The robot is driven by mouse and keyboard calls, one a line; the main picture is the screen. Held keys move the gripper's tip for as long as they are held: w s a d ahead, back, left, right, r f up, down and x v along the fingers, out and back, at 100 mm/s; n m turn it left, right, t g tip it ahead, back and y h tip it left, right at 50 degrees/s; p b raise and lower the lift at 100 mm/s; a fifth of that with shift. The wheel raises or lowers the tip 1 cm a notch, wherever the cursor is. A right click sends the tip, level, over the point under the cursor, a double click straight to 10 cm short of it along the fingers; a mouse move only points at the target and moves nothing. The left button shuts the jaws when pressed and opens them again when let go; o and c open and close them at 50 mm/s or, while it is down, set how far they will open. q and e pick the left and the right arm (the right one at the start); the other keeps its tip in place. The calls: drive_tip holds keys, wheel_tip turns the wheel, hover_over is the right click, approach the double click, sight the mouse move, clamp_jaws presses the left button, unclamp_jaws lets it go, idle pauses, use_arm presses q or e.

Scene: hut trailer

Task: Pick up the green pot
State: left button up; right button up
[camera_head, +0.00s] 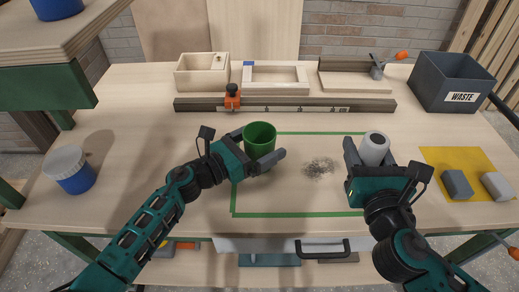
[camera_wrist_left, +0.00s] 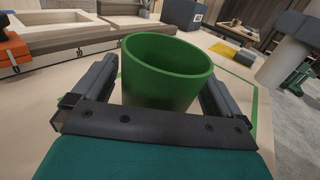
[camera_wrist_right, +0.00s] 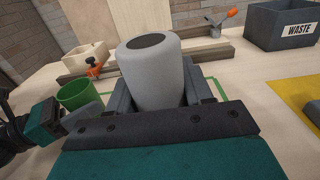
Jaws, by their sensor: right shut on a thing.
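The green pot (camera_head: 260,138) stands upright and open-topped on the workbench, at the left edge of the green outlined square. My left gripper (camera_head: 263,147) is open around it, one finger on each side. In the left wrist view the pot (camera_wrist_left: 165,75) sits between the fingers, with gaps showing on both sides. My right gripper (camera_head: 368,152) is shut on a light grey cylinder (camera_head: 374,149) with a dark top opening. The cylinder also fills the jaws in the right wrist view (camera_wrist_right: 152,75). Its base is hidden by the gripper.
A small pile of shavings (camera_head: 319,167) lies between the grippers. A rail with an orange clamp (camera_head: 232,97) runs behind the pot. A waste bin (camera_head: 451,82) and a yellow mat (camera_head: 447,157) with blocks are right.

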use_arm(q)
drive_tip(key=c, duration=0.9)
drive_tip(key=shift+c, duration=0.2)
wheel_tip(320, 180, up, 10)
drive_tip(key=shift+f, duration=0.1)
idle(0.4)
drive_tip(key=shift+f, duration=4.35)
drive_tip(key=shift+f, duration=0.35)
drive_tip(key=shift+f, duration=0.2)
